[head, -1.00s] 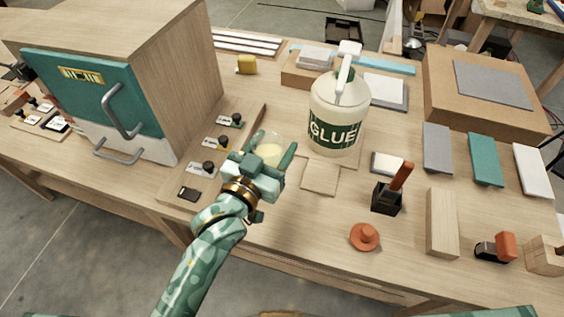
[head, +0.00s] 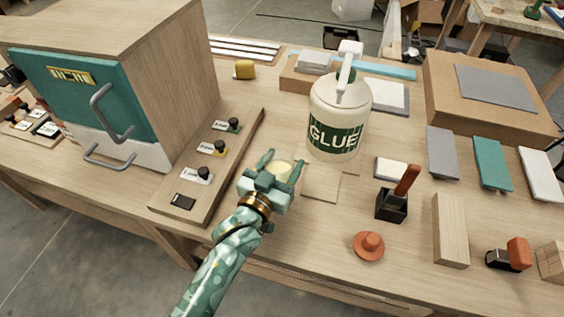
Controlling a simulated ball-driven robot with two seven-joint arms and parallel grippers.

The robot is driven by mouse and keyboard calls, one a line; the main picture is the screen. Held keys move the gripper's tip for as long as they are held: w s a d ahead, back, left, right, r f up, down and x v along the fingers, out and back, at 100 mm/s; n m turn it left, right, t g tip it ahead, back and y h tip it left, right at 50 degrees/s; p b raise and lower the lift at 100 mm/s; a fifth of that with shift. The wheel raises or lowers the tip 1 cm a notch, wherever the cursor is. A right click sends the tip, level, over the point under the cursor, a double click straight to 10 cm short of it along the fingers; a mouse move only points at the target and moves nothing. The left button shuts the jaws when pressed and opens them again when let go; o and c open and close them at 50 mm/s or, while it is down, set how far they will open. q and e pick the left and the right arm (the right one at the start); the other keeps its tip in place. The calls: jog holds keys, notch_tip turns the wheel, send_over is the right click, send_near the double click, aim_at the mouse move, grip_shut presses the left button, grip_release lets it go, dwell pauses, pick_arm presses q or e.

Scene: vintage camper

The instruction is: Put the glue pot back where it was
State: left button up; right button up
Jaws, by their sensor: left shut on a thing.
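A small clear pot (head: 284,165) with pale yellow contents, seemingly the glue pot, is between the fingers of my left gripper (head: 283,170). The gripper is shut on it and partly hides its near side. The pot looks upright; I cannot tell whether its base touches the table. It is left of a thin square wooden pad (head: 321,184) and in front of a large cream pump bottle (head: 337,112) labelled GLUE. My right gripper is not in view.
A wooden strip with knobs (head: 212,165) and a teal-fronted cabinet (head: 170,80) stand on the left. A black holder with a red handle (head: 392,206), an orange knobbed disc (head: 369,246) and a wood block (head: 450,230) lie right. The pad's top is bare.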

pick_arm(q)
jog(key=shift+s+f, duration=0.1)
jog(key=shift+f, duration=0.4)
jog(key=o, duration=1.3)
jog(key=shift+f, duration=0.1)
jog(key=shift+o, duration=1.1)
jog(key=shift+s+f, duration=0.1)
jog(key=shift+f, duration=0.05)
jog(key=shift+r, duration=0.35)
jog(key=shift+s+a+r, duration=0.1)
jog(key=shift+r, duration=0.1)
jog(key=p+v, duration=0.1)
jog(key=v, duration=1)
jog(key=shift+s+r+p, duration=0.15)
jog(key=shift+r+p, duration=0.2)
jog(key=shift+a, duration=0.1)
